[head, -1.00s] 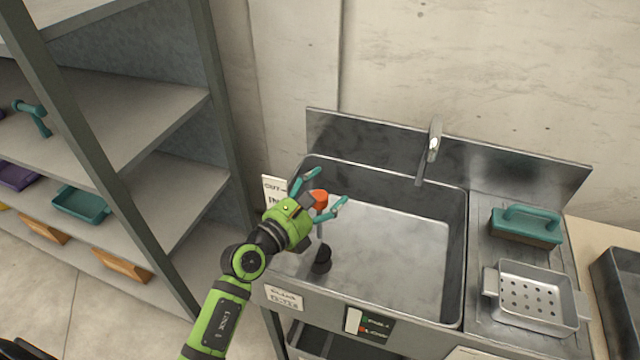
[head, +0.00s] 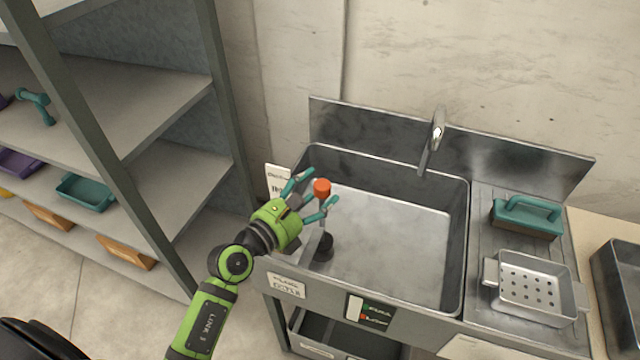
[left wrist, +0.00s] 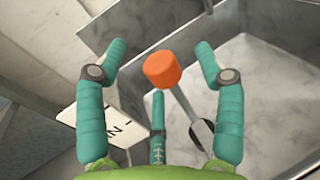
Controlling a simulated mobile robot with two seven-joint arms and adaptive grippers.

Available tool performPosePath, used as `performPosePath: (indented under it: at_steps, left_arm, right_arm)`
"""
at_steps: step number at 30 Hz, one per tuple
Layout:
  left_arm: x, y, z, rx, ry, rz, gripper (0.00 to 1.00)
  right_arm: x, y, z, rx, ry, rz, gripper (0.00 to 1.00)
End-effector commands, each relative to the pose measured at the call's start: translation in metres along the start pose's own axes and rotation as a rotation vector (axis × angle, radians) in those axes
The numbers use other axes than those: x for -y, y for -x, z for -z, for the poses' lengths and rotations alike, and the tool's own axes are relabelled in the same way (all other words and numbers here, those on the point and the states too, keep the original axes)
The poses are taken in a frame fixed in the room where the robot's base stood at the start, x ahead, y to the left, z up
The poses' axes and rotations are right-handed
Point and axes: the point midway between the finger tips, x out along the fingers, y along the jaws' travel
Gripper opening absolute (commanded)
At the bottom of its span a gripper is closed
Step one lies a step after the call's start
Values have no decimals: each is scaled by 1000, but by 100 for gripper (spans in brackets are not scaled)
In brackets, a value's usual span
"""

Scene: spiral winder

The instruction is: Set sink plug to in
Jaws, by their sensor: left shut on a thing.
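The sink plug has an orange knob (head: 321,187) on a thin rod and a dark round base (head: 322,246). It stands upright at the left front of the sink basin (head: 400,235). The drain beneath the base is hidden. My left gripper (head: 315,192) reaches in over the sink's left front edge and is shut on the plug, though its teal fingers look spread to either side of it. In the left wrist view the orange knob (left wrist: 162,69) shows between the fingers, with the rod slanting away below. My right gripper is not in view.
A faucet (head: 432,140) rises at the back of the sink. A teal-handled brush (head: 527,217) and a perforated tray (head: 535,290) lie on the right drainboard. White label cards are on the sink's left and front. A shelf rack (head: 130,120) stands at left.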

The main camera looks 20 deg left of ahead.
Motion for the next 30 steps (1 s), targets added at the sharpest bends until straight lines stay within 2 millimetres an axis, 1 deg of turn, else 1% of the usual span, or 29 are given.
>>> performPosePath:
  at_steps: [1,18,30]
  left_arm:
    - [-2,4,-11,24,-6,-7,59]
    - [0,42,-3,13,-4,-2,59]
    - [1,46,-3,12,-3,-2,59]
  right_arm:
    - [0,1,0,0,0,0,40]
    - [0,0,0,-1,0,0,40]
    - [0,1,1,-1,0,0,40]
